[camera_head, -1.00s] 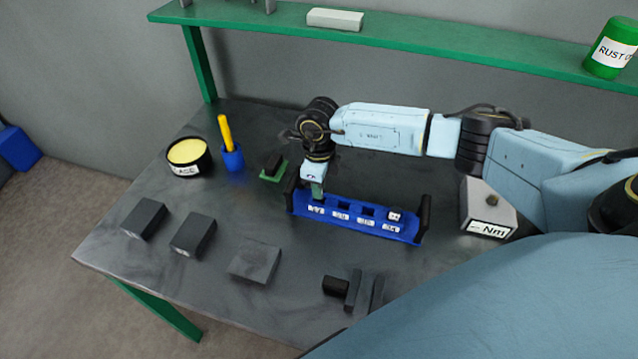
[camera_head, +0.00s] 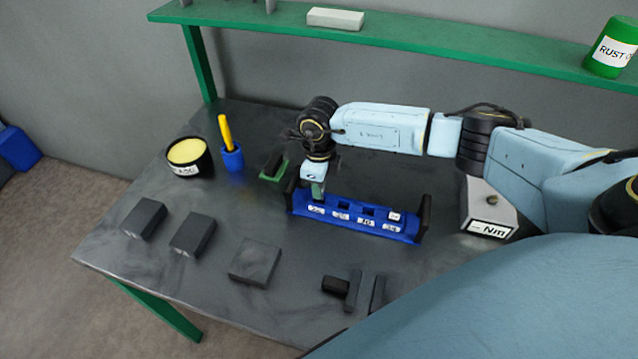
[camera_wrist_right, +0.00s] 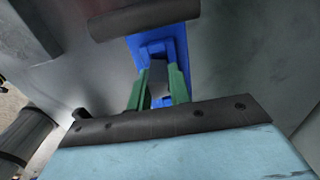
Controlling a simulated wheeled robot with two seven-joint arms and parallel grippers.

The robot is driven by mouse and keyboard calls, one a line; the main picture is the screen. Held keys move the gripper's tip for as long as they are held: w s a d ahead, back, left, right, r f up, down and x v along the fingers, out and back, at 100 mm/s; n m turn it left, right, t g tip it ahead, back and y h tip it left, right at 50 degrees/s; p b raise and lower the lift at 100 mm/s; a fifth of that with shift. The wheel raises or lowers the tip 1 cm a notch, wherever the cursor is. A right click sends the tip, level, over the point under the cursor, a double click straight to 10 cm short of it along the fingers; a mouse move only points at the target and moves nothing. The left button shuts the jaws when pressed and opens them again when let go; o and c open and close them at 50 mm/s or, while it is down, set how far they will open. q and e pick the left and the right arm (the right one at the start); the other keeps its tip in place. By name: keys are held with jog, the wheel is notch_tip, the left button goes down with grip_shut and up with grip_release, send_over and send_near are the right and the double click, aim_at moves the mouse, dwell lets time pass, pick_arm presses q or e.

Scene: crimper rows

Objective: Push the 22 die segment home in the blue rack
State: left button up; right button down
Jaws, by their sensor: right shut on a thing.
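The blue rack (camera_head: 345,220) stands on the grey bench with black end pieces. It has a row of dark slots and small white labels along its front; the numbers are too small to read surely. A segment with a white face (camera_head: 394,216) sits at its right end. My right gripper (camera_head: 318,193) points down at the rack's left end slot. In the right wrist view its green fingers (camera_wrist_right: 158,88) are shut on a grey segment (camera_wrist_right: 158,72) over the blue rack (camera_wrist_right: 175,40). How deep the segment sits is hidden. My left gripper is out of view.
Behind the rack are a green holder (camera_head: 268,177), a blue cup with a yellow handle (camera_head: 232,158) and a grease tin (camera_head: 188,157). A grey box marked Nm (camera_head: 487,212) stands to the right. Several dark blocks (camera_head: 192,234) lie in front. A green shelf (camera_head: 440,55) spans the back.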

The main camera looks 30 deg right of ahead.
jog(key=shift+f+b, duration=1.2)
jog(key=shift+f, duration=0.15)
jog(key=c, duration=1.2)
grip_release()
notch_tip(320, 180, up, 14)
jog(key=shift+f, duration=0.25)
